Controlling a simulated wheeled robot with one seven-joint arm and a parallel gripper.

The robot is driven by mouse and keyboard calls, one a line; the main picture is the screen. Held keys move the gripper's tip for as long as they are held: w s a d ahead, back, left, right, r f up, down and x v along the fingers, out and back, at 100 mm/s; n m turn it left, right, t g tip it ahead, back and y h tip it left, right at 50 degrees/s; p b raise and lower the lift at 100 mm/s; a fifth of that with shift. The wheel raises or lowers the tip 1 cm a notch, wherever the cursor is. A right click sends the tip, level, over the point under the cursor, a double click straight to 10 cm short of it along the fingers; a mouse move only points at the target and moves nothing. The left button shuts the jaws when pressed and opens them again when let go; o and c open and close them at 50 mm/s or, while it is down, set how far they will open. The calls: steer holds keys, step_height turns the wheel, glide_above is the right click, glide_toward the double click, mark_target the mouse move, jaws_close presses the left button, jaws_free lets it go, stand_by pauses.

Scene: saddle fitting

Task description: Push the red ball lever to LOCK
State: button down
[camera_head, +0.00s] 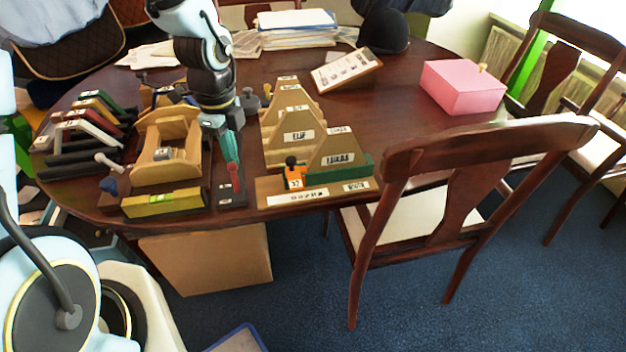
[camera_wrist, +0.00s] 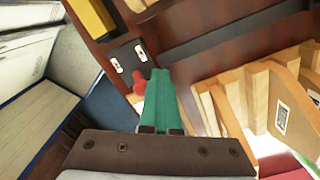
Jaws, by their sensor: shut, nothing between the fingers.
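The red ball lever (camera_head: 234,168) stands on a small dark base plate (camera_head: 238,201) near the table's front edge. The plate has two white labels too small to read, so I cannot tell which is LOCK. In the wrist view the red ball (camera_wrist: 137,87) is just left of my fingertips, with the dark plate (camera_wrist: 128,62) beyond it. My gripper (camera_head: 231,160) has green fingers, shut together and empty, pointing down at the lever. In the wrist view the fingertips (camera_wrist: 158,74) are very near the ball; I cannot tell whether they touch it.
A wooden stand with a yellow level (camera_head: 163,202) is left of the lever. Wooden triangular blocks (camera_head: 298,136) and an orange piece (camera_head: 293,177) stand close on the right. A chair (camera_head: 480,150) is at the front right. A pink box (camera_head: 462,88) lies farther back.

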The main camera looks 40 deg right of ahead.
steer(key=shift+s+a, duration=0.2)
steer(key=shift+s, duration=0.4)
steer(key=shift+s+a, duration=0.35)
steer(key=shift+s, duration=0.3)
steer(key=shift+w, duration=0.1)
steer(key=shift+w+d+p, duration=0.2)
steer(key=shift+w+p, duration=0.1)
steer(key=shift+w, duration=0.15)
steer(key=shift+r, duration=0.1)
step_height(320, 180, up, 7)
steer(key=p, duration=0.7)
